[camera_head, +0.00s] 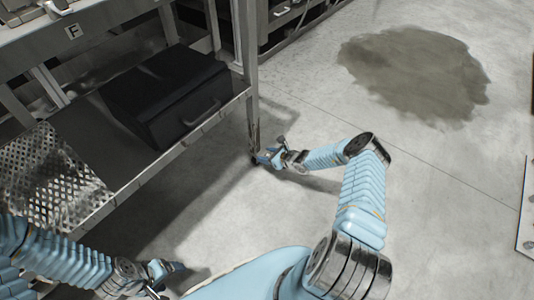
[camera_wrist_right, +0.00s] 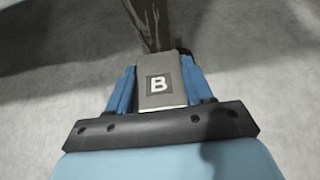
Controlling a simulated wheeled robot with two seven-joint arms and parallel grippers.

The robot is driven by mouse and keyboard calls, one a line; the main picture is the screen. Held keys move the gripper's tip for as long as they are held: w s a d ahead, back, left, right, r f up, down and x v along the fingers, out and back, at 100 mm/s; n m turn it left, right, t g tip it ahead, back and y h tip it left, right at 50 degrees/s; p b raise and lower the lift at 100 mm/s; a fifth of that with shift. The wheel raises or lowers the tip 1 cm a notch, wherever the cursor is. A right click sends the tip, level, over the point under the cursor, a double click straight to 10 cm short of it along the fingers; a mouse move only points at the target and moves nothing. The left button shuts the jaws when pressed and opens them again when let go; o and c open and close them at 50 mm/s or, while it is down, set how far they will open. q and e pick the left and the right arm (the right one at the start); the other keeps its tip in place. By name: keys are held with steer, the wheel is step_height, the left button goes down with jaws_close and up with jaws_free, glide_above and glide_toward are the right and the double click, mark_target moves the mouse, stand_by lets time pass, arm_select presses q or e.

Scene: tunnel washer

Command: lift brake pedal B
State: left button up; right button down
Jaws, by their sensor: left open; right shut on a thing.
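In the head view my right gripper (camera_head: 266,157) is low at the foot of the rack's near post, and the pedal itself is too small to make out there. My left gripper (camera_head: 168,272) is open and empty at the bottom left, away from the pedal.
A metal rack (camera_head: 150,176) stands at the left, with a black case (camera_head: 165,95) and a perforated sheet (camera_head: 45,175) on its lower shelf. A post (camera_head: 247,60) rises beside my right gripper. A dark stain (camera_head: 415,75) marks the floor.

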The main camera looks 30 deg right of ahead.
steer(key=shift+s+f, duration=0.1)
steer(key=shift+f, duration=0.05)
steer(key=shift+c, duration=2.4)
jaws_free()
steer(key=shift+o, duration=0.2)
steer(key=p+v, duration=0.3)
steer(key=v, duration=0.9)
steer(key=shift+d+r, duration=0.2)
steer(key=shift+r, duration=0.2)
steer(key=shift+s+d+r+p, duration=0.2)
steer(key=shift+s+r+p, duration=0.1)
steer(key=shift+s, duration=0.25)
